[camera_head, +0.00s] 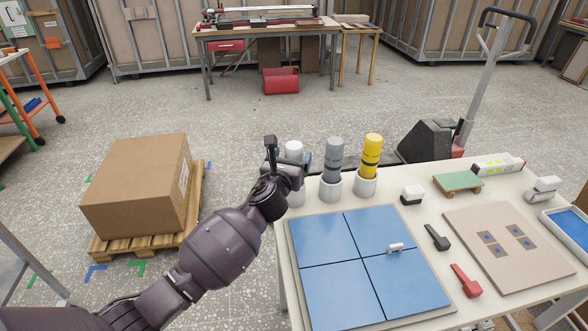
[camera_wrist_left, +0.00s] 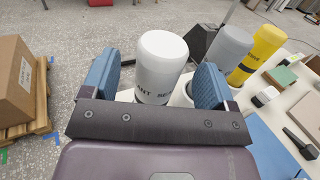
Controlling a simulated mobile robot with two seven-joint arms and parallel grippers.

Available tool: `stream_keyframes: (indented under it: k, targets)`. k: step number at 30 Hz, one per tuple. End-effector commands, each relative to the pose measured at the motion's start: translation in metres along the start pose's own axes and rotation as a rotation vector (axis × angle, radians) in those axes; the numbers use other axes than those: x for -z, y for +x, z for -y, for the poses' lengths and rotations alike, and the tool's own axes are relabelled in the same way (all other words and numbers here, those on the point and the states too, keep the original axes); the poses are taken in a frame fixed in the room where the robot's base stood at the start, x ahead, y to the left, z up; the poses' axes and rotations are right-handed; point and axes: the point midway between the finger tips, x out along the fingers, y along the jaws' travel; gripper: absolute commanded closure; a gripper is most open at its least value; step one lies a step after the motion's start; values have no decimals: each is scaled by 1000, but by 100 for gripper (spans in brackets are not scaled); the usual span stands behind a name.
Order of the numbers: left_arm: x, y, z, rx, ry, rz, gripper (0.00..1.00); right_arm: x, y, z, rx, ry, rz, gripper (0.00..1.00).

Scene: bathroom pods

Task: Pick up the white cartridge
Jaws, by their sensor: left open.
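My left gripper (camera_wrist_left: 158,82) is open, with one blue finger pad on each side of the white cartridge. My right gripper is not in view.
A blue tiled panel (camera_head: 330,285) lies on the table in front of the cartridges. A beige board (camera_head: 470,235), a black tool (camera_head: 437,238) and a red tool (camera_head: 466,281) lie to the right. A cardboard box (camera_head: 135,190) on a pallet stands left on the floor.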

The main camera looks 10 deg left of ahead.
Motion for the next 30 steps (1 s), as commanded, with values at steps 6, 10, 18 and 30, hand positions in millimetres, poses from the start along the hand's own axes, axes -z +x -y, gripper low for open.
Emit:
stream_keyframes:
  k: [6, 10, 18, 30]
  targets:
    - [2, 23, 1, 0, -1, -1, 20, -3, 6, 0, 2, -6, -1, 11]
    - [2, 26, 0, 0, 0, -2, 20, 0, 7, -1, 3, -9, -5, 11]
    - [1, 26, 0, 0, 0, -1, 35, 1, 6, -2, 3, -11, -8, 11]
    - [1, 26, 0, 0, 0, -1, 96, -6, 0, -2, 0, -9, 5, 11]
